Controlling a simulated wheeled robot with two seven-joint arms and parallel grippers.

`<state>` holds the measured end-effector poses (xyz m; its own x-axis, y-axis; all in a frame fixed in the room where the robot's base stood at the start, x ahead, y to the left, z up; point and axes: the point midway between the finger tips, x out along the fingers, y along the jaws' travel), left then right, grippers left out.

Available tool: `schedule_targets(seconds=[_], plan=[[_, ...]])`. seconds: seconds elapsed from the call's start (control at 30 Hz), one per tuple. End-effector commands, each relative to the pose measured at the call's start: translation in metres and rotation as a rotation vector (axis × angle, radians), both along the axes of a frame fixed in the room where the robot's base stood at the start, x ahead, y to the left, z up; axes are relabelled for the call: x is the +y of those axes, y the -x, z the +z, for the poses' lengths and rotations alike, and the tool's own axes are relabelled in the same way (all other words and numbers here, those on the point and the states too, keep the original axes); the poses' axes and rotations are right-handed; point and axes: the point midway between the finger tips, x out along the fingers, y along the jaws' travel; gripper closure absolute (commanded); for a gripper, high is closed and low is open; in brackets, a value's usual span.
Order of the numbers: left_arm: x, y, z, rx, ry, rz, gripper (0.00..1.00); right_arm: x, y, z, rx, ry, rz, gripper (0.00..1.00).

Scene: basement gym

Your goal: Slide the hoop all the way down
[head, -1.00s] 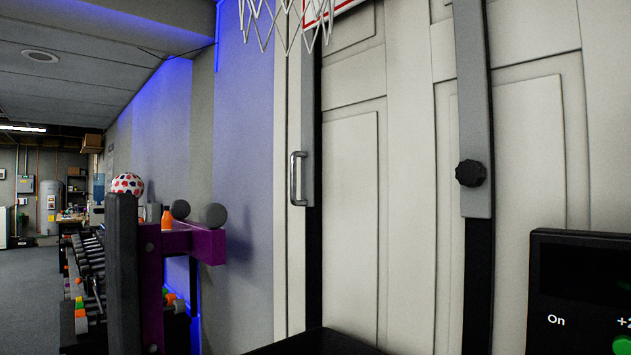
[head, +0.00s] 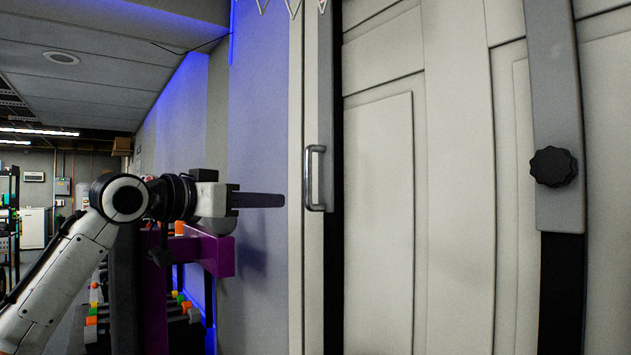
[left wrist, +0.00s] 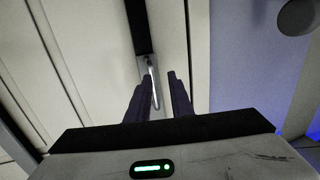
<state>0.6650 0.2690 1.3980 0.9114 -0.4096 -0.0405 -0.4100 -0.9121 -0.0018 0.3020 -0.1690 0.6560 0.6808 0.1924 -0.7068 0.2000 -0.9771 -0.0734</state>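Only the bottom of the hoop's white net (head: 278,5) shows, at the top edge of the head view; the rim is out of frame. A grey sliding bar (head: 325,110) on a black track carries a metal handle (head: 315,178), upright. My left gripper (head: 284,200) is just left of the handle, at about its height. In the left wrist view its fingers (left wrist: 159,77) are apart, and the handle (left wrist: 154,85) shows in the gap between and beyond them. I cannot tell whether they touch it. My right gripper is not in view.
A second grey bar (head: 556,90) with a black knob (head: 553,166) stands to the right on the panelled door (head: 380,220). A purple rack (head: 215,255) with weights is below and behind my left arm. The door front between the bars is clear.

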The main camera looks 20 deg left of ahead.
Motion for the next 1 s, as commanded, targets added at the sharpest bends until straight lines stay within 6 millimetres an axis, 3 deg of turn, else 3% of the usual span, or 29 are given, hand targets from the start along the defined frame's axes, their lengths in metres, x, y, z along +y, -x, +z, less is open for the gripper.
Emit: schedule_targets(seconds=[0.07, 0.2, 0.7, 1.0], plan=[[-0.009, 0.010, 0.026, -0.023, 0.010, -0.026, 0.80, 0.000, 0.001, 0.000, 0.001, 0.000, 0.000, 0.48], [-0.016, 0.013, 0.041, -0.032, 0.017, -0.045, 0.80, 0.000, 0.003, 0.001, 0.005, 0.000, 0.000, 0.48], [-0.053, -0.059, 0.043, -0.031, 0.018, -0.045, 0.80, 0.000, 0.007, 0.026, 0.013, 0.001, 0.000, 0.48], [-0.060, -0.075, 0.041, -0.035, 0.017, -0.043, 0.80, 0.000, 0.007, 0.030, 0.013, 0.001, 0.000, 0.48]])
